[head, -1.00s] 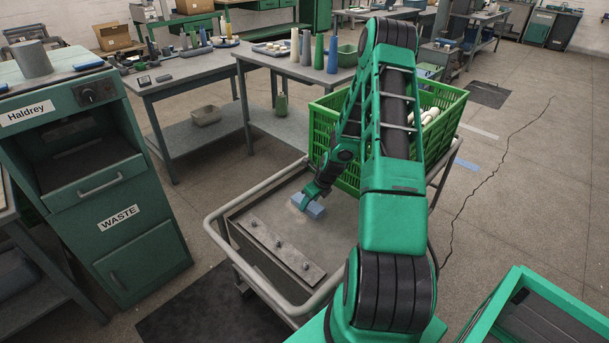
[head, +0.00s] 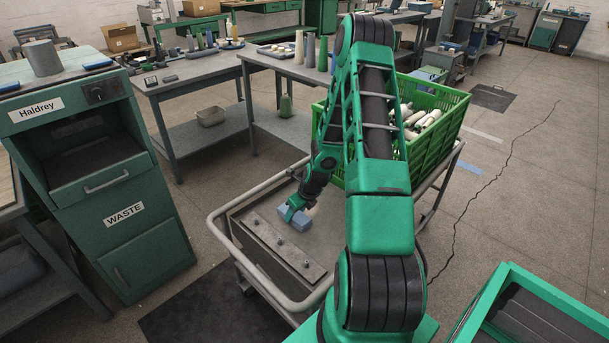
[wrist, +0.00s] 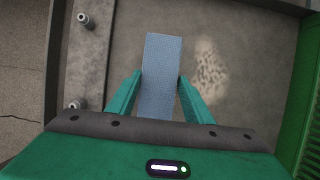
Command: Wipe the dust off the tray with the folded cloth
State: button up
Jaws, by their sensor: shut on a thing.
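The folded blue cloth (wrist: 161,75) is between the two fingers of my gripper (wrist: 158,88), which is shut on it. In the head view the cloth (head: 296,218) is low at the grey tray surface of the trolley (head: 330,222), beside my gripper (head: 291,211). I cannot tell if the cloth touches the tray. A pale, speckled dust patch (wrist: 208,75) lies on the tray just right of the cloth in the wrist view. In the head view my arm hides part of the tray.
A metal bar with pegs (head: 283,246) runs along the tray's left side. A green crate (head: 437,140) with pale cones stands at the trolley's back right. A tubular rail (head: 222,240) surrounds the tray. A green waste cabinet (head: 130,215) stands to the left.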

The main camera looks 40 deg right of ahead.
jog(key=shift+r, duration=4.1)
